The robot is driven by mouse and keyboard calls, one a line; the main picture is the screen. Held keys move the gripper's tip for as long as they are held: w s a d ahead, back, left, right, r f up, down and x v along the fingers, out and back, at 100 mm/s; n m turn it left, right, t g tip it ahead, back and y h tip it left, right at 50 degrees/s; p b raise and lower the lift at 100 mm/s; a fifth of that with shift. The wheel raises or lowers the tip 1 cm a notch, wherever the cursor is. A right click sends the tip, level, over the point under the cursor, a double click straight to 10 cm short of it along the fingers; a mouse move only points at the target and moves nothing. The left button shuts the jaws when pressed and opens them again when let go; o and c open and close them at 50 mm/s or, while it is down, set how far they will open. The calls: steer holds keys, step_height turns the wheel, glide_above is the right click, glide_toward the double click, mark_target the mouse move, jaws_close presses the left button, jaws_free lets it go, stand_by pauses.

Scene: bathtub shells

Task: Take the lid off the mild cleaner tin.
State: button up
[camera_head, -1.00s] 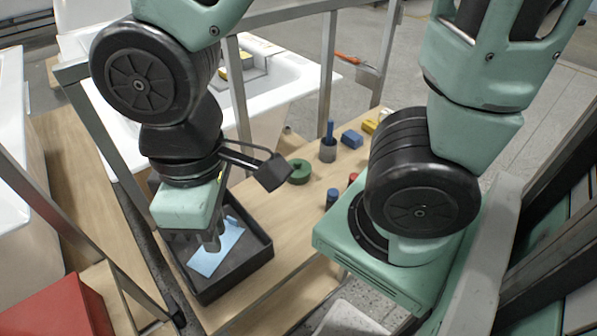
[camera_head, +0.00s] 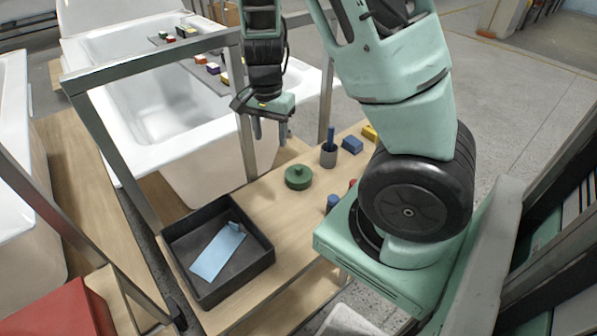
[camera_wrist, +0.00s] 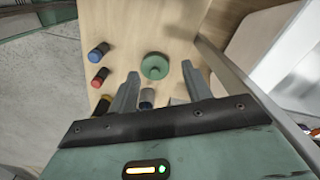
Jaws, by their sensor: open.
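A round green tin (camera_head: 298,178) with a small knob on its lid stands on the wooden bench top; I take it for the mild cleaner tin, though no label is readable. The lid appears to be on. My gripper (camera_head: 270,138) is open and empty, pointing down, above and behind the tin in the head view. In the wrist view the tin (camera_wrist: 154,66) shows from above, between and beyond the fingertips (camera_wrist: 160,72), with a gap around it. Nothing hides its top there.
A dark tray (camera_head: 258,262) holding a light blue sheet (camera_head: 217,252) is at the bench's near left. A blue block (camera_head: 352,144) and small coloured cylinders (camera_wrist: 98,52) are nearby. Metal frame posts (camera_head: 246,125) rise beside the bench.

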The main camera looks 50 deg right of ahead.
steer(key=s+d+m+h, duration=0.1)
steer(key=d+m, duration=0.2)
steer(key=d, duration=0.5)
steer(key=b, duration=0.3)
glide_above(298, 167)
steer(key=f, duration=1.1)
steer(key=shift+s+a+f, duration=0.25)
steer(key=shift+f, duration=0.05)
steer(key=shift+w+d+f+b, duration=0.1)
steer(key=shift+f+b, duration=0.2)
steer(key=shift+f, duration=1.25)
steer(key=shift+w+d+f+b, duration=0.1)
steer(key=shift+f+b, duration=0.2)
steer(key=shift+f, duration=1.25)
jaws_close()
